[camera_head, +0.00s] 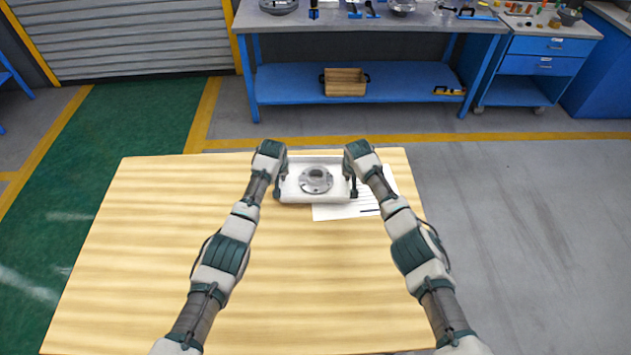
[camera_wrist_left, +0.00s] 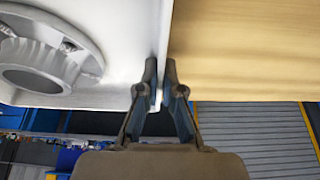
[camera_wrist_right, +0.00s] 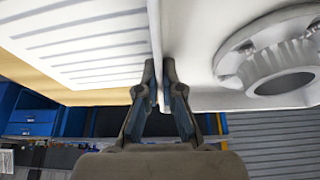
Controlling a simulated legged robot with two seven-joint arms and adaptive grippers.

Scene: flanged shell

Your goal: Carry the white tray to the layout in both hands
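The white tray (camera_head: 295,194) is at the far part of the wooden table, partly over a white striped sheet. A grey metal flanged shell (camera_head: 316,179) lies in the tray; it also shows in the left wrist view (camera_wrist_left: 45,60) and the right wrist view (camera_wrist_right: 270,55). My left gripper (camera_head: 282,180) is at the tray's left wall, with its fingers (camera_wrist_left: 160,85) closed on either side of that wall. My right gripper (camera_head: 351,180) is at the right wall, its fingers (camera_wrist_right: 160,85) closed around it. I cannot tell whether the tray touches the table.
The white layout sheet (camera_head: 345,211) with grey stripes extends right of and in front of the tray. The wooden table (camera_head: 140,260) is bare to the left and in front. Beyond it, a blue workbench (camera_head: 365,80) holds a wooden crate (camera_head: 345,83) on its shelf.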

